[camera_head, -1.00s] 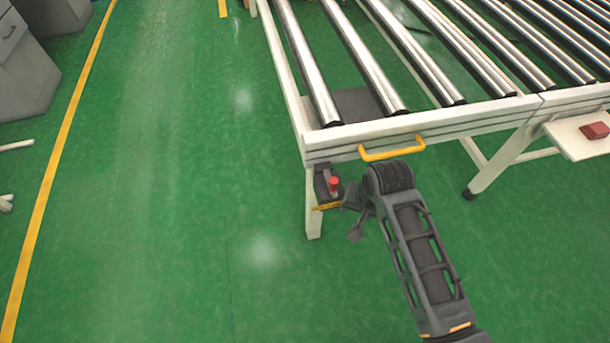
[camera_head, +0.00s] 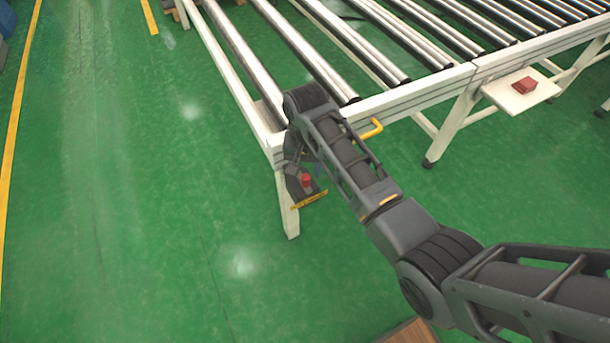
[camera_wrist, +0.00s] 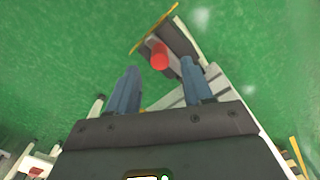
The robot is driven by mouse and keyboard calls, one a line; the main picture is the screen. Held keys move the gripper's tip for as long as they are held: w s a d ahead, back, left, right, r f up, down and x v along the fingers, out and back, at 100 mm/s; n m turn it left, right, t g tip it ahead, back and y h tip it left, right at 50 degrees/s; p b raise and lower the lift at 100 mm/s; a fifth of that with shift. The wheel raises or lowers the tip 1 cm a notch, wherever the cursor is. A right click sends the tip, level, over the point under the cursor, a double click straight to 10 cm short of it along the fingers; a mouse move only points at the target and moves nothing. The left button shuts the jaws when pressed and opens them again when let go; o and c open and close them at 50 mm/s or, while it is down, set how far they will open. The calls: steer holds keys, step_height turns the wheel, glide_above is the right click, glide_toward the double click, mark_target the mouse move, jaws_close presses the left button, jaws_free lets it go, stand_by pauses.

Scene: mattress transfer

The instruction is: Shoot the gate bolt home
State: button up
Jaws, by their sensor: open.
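A red knob (camera_head: 306,180) stands on a dark bolt housing (camera_head: 294,188) with a yellow edge strip, at the near corner leg of the roller table (camera_head: 410,100). In the wrist view, the red knob (camera_wrist: 159,58) shows between and just beyond the fingertips, on the dark housing (camera_wrist: 176,40). My gripper (camera_wrist: 160,66) is open, with one bluish finger on each side of the knob's line. I cannot tell whether either finger touches it. In the head view, my arm hides most of the gripper, which is at the table corner beside the housing.
A yellow handle (camera_head: 372,129) sticks out from the table's front rail, close beside my arm. A white side shelf (camera_head: 500,98) holds a red block (camera_head: 524,85). A brown edge (camera_head: 410,332) shows at the bottom. The green floor to the left is clear.

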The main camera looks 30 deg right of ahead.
mark_target(306, 176)
steer(key=shift+f, duration=2.35)
jaws_close()
